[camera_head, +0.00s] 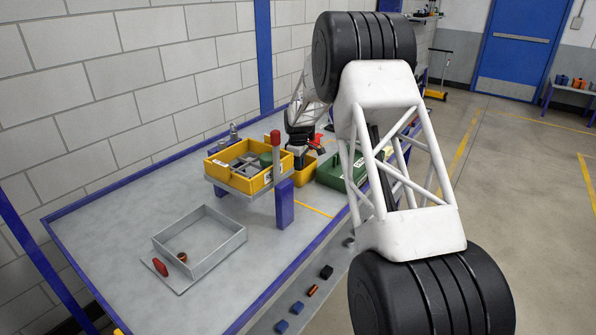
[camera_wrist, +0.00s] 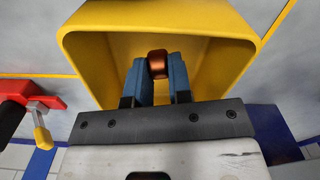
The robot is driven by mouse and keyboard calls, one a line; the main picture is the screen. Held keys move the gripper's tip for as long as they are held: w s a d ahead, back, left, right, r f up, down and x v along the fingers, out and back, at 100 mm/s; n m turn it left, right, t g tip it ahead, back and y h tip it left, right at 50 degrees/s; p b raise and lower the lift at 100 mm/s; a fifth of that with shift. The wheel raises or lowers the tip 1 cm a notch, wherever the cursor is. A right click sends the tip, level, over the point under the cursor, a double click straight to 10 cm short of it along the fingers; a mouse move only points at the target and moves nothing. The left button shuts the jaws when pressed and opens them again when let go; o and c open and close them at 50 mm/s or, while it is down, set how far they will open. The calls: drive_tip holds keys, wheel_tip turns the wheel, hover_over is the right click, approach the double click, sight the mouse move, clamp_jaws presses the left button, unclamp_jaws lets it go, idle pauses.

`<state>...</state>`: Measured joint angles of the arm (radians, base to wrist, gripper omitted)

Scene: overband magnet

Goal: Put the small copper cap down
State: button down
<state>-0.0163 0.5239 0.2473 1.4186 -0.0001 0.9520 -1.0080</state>
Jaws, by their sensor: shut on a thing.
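The small copper cap (camera_wrist: 158,63) is between the blue fingertips of my gripper (camera_wrist: 157,74) in the wrist view. My gripper is shut on it. Behind and around the cap is a yellow bin (camera_wrist: 88,50), with its walls on the left, right and top of the picture. I cannot tell whether the cap touches the bin's floor. In the head view the wrist (camera_head: 301,137) is over a small yellow bin (camera_head: 308,174) behind the front yellow tray; the fingers and the cap are hidden there.
A yellow tray (camera_head: 262,184) with grey parts sits on a raised stand in front of the wrist. A green bin (camera_head: 333,179) is close on the right. A shallow grey tray (camera_head: 215,254) holds a small copper-coloured piece (camera_head: 182,257). A red-handled tool (camera_wrist: 30,97) lies left of the gripper.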

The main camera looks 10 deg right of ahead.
drive_tip(key=shift+f, duration=1.35)
drive_tip(key=shift+f, duration=0.2)
drive_tip(key=c, duration=1)
unclamp_jaws()
drive_tip(key=shift+c, duration=0.2)
drive_tip(key=shift+r, duration=0.2)
wheel_tip(320, 180, up, 12)
